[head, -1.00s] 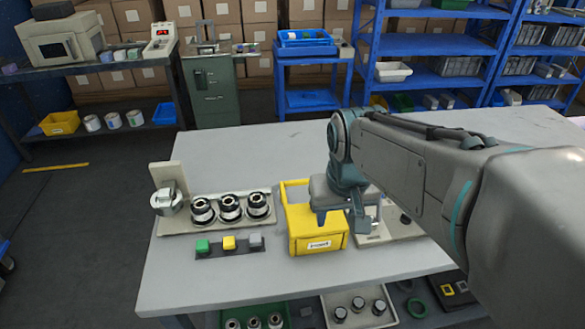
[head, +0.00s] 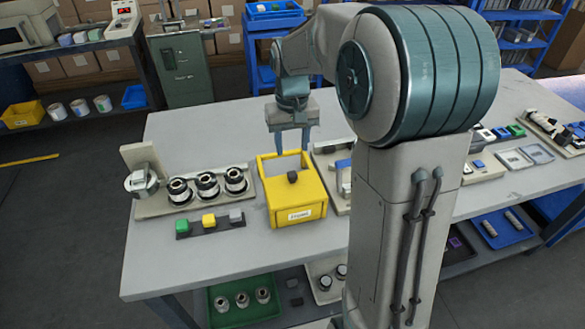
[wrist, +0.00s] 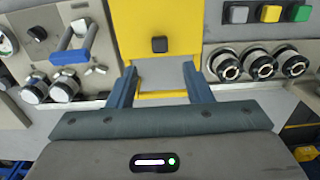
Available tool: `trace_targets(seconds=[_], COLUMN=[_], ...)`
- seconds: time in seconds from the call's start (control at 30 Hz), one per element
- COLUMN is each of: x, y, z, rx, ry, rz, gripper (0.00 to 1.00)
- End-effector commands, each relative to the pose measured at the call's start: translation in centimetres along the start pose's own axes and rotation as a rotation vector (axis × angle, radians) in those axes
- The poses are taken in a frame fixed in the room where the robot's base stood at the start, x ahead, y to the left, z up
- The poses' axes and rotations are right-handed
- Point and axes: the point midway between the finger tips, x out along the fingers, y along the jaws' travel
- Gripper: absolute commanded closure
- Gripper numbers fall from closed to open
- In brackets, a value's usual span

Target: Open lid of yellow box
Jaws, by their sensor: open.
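The yellow box (head: 297,216) stands on the grey table with a white label on its front. Its yellow lid (head: 305,186) lies flat over the front part and carries a small black knob (head: 292,177). A gap shows behind the lid, inside the rear yellow rim. My gripper (head: 288,146) is open and empty over the box's rear edge. In the wrist view my gripper (wrist: 159,70) has its two blue fingers apart, the yellow rear bar (wrist: 160,94) between them, and the knob (wrist: 159,45) ahead of the fingertips. I cannot tell whether the fingers touch anything.
Left of the box stand a holder with several rollers (head: 206,185) and a strip of green, yellow and grey buttons (head: 209,221). A panel with a blue handle (head: 343,163) is close on the right. Bare table (head: 190,265) lies in front on the left.

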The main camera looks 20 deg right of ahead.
Motion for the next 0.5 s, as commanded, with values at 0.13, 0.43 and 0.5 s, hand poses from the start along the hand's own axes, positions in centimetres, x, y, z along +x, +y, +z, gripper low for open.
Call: trace_targets(seconds=[0.13,0.43,0.5], x=[3.4,7.9,8.4], y=[0.0,0.0,0.0], z=[0.1,0.1,0.0], rx=[0.0,0.001,0.001], ry=[-0.005,-0.002,0.0], rz=[0.0,0.0,0.0], gripper=[0.55,0.55,0.55])
